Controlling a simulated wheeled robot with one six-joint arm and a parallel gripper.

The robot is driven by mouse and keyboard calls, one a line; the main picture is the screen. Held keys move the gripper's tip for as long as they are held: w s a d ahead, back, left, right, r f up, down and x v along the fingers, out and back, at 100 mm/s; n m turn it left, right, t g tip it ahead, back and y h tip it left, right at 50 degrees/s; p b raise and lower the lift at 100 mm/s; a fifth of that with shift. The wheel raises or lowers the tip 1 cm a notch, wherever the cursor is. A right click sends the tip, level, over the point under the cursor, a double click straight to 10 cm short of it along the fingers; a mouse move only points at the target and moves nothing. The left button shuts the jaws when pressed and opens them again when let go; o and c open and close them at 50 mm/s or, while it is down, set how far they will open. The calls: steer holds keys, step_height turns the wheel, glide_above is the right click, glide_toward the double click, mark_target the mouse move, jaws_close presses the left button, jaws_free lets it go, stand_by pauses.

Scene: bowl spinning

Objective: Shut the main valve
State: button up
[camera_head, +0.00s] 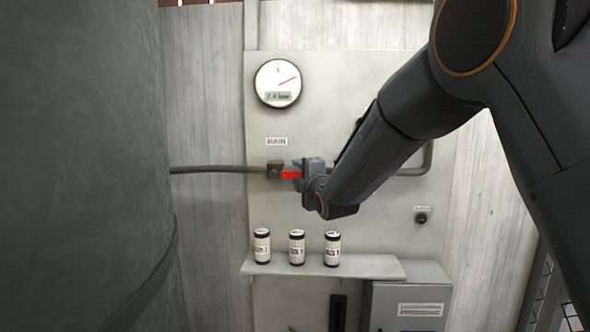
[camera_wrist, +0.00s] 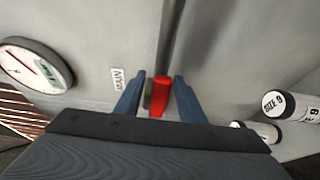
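The main valve's red handle (camera_head: 291,174) is on a dark pipe (camera_head: 215,169) that runs across the grey wall panel, below a label reading MAIN (camera_head: 276,141). The brown valve body (camera_head: 274,168) sits just left of the handle. My gripper (camera_head: 296,174) is at the handle. In the wrist view, its blue fingers (camera_wrist: 158,97) stand on either side of the red handle (camera_wrist: 160,95), with visible gaps, so it looks open. Part of the valve is hidden behind the fingers and my arm. Whether a finger touches the handle I cannot tell.
A round gauge (camera_head: 278,83) hangs above the valve. Several labelled cans, one of them here (camera_head: 297,247), stand on a shelf (camera_head: 380,268) below. A small black knob (camera_head: 421,217) is at the right, above a grey box (camera_head: 408,293). A large dark cylinder (camera_head: 80,150) fills the left.

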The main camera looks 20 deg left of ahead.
steer(key=shift+x, duration=0.9)
jaws_close()
steer(key=shift+s+a+f, duration=0.1)
steer(key=shift+a, duration=0.05)
